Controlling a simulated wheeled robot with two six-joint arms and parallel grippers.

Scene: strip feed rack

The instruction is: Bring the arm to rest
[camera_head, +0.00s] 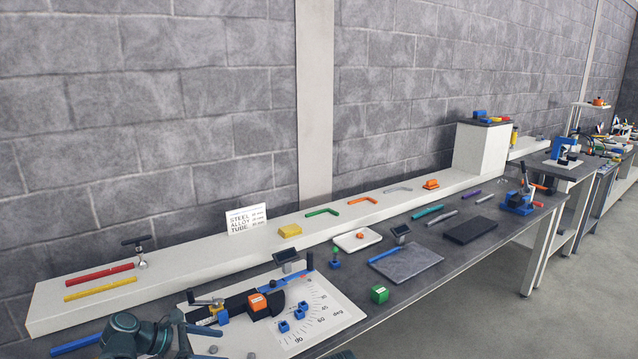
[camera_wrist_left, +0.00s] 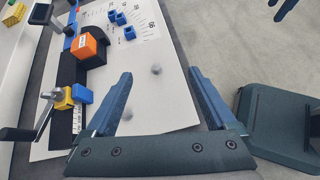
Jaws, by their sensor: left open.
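My left gripper (camera_wrist_left: 160,88) is open in the left wrist view, with nothing between its two blue fingers. It is above the white angle-marked board (camera_wrist_left: 155,80), and a small grey round piece (camera_wrist_left: 155,69) shows on the board beyond the fingers. In the head view the left arm (camera_head: 128,334) comes in at the bottom left, in front of the board (camera_head: 325,308). Blue tips at the top right of the left wrist view look like part of my right gripper (camera_wrist_left: 282,8); their opening is unclear.
On the board stand a dark bending fixture with an orange block (camera_head: 258,304) and blue pegs (camera_head: 284,326). A white ledge (camera_head: 200,258) behind carries coloured strips. A green cube (camera_head: 379,294) and grey plate (camera_head: 408,262) lie right. Open floor is at the right.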

